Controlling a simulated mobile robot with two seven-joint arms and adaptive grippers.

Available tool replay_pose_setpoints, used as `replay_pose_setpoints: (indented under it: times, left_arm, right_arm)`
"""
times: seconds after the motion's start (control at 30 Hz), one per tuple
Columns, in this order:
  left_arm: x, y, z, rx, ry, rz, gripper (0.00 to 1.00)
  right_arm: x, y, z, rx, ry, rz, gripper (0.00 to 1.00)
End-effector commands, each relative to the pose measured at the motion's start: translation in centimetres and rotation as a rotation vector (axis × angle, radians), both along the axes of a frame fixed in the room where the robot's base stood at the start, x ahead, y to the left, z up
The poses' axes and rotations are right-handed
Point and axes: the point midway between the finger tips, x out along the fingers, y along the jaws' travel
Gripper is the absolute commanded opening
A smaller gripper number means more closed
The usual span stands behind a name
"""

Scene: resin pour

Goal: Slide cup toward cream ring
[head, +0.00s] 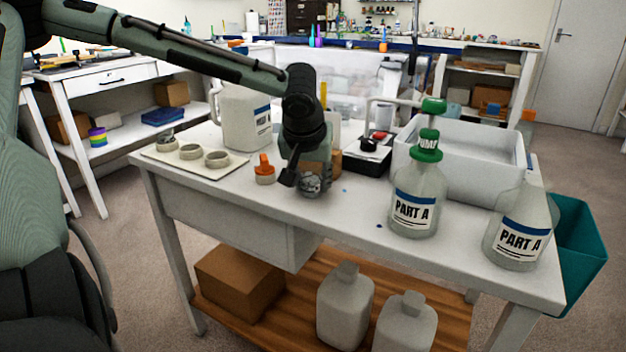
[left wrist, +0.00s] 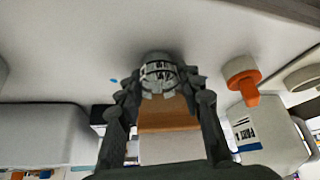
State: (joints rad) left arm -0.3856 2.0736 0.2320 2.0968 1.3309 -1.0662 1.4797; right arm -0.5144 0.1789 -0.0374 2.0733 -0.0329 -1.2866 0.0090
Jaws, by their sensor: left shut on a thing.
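A small clear cup (head: 314,184) with dark markings stands at the front edge area of the white table, partly hidden by my left gripper (head: 304,180). The left wrist view shows the cup (left wrist: 158,72) between the two fingers of the left gripper (left wrist: 158,86), which is shut on it. Part of a cream ring (left wrist: 306,78) shows at the right of the left wrist view. My right gripper is out of view.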

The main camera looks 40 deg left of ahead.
Motion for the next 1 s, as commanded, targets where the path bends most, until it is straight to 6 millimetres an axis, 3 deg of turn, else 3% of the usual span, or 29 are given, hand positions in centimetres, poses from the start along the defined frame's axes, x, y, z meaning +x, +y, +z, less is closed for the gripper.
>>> replay_pose_setpoints:
  times: [0.07,0.1,0.27,0.67,1.0]
  left_arm:
    - [0.0,0.0,0.0,0.0,0.0,0.0,0.09]
    - [0.0,0.0,0.0,0.0,0.0,0.001,0.39]
    - [0.0,0.0,0.0,0.0,0.0,0.001,0.59]
    - [-0.2,-0.2,0.7,-0.001,-0.003,0.0,0.6]
    - [-2.8,-2.1,6.5,0.0,-0.007,-0.001,0.6]
  right_arm:
    - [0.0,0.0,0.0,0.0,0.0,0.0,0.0]
    - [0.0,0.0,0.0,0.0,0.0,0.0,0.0]
    - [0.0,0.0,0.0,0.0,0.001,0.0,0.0]
    - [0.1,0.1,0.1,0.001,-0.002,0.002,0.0]
    - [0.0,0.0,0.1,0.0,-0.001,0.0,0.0]
